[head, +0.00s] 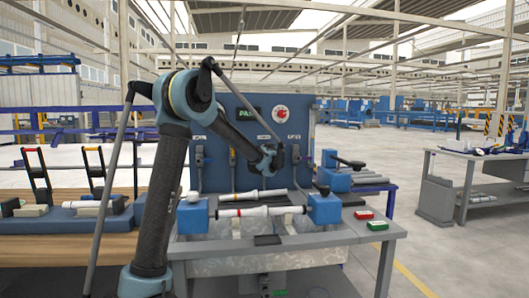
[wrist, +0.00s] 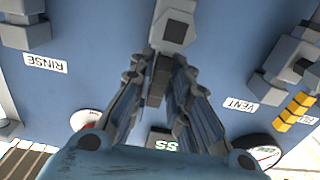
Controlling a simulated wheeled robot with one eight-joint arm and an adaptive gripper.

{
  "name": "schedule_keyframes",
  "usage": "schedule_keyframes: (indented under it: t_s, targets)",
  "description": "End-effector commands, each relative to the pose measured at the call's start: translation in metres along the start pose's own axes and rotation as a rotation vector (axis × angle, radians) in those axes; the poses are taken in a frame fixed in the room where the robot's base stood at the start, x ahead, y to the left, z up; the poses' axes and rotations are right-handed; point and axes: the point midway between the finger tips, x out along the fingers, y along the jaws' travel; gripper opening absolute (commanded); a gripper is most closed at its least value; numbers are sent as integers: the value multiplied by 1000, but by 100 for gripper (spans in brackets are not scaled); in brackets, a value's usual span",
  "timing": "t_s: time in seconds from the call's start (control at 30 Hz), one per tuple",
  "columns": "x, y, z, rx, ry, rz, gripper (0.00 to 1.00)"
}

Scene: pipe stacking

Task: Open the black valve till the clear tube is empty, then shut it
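My gripper (wrist: 165,72) is at the blue panel (head: 225,158), with its two fingers drawn close together at the tips. In the wrist view a dark valve handle (wrist: 157,86) lies between the fingers, below a grey valve body (wrist: 175,30) with a dark square on its face. I cannot tell whether both fingers press on the handle. In the head view my arm's end (head: 268,160) covers this middle valve. I cannot make out the clear tube or its contents in either view.
White pipes (head: 258,211) lie between blue blocks on the bench (head: 350,236). Red and green boxes (head: 377,225) sit at its right.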

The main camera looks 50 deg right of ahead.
Motion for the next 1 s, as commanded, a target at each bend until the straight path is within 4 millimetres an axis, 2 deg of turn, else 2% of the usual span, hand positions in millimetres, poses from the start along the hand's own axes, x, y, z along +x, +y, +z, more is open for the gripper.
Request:
schedule_keyframes:
  t_s: [0.47,0.63,1.0]
  targets:
    - [-4,1,-2,3,2,2,32]
    - [-27,1,-2,3,2,2,32]
    - [-95,2,-1,2,1,4,32]
